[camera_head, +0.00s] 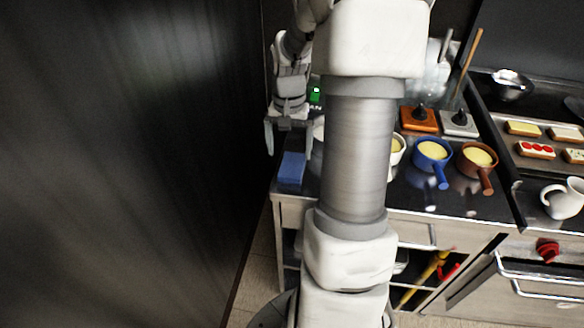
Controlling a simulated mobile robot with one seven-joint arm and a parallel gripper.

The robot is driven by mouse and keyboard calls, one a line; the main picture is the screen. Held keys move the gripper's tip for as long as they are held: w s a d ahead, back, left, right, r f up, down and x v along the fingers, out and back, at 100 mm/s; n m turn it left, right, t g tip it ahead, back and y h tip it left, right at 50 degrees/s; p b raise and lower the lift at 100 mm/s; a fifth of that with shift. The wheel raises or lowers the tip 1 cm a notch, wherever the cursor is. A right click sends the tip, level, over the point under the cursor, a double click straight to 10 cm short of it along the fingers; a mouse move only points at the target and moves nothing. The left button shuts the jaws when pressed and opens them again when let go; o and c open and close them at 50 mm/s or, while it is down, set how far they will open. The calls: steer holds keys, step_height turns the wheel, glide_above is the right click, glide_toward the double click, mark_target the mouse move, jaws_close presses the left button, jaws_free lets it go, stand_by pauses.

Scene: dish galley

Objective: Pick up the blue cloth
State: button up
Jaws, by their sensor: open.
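The blue cloth (291,170) lies as a small block-like shape on the left end of the metal counter, near its front left corner. My gripper (289,149) points down at the far edge of the cloth, with its two fingers spread apart and nothing held between them. The left finger shows just left of the cloth's far edge. I cannot tell how high the fingertips are above the cloth. My own arm column covers the counter just right of the cloth.
A dark wall (190,150) stands close on the left. To the right are a blue pan (432,151), a brown pan (477,157) and a partly hidden white pot (396,150). A white mug (563,198) and a tray of food stand farther right.

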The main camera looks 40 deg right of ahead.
mark_target(292, 167)
steer(key=shift+s+d+f, duration=0.1)
steer(key=shift+d+f, duration=0.05)
steer(key=shift+f, duration=1.2)
steer(key=shift+d+f, duration=0.15)
steer(key=shift+f, duration=1.2)
steer(key=c, duration=1.3)
step_height(292, 167, up, 10)
steer(key=shift+p, duration=0.35)
steer(key=o, duration=0.9)
steer(key=shift+c, duration=0.2)
steer(key=c, duration=0.7)
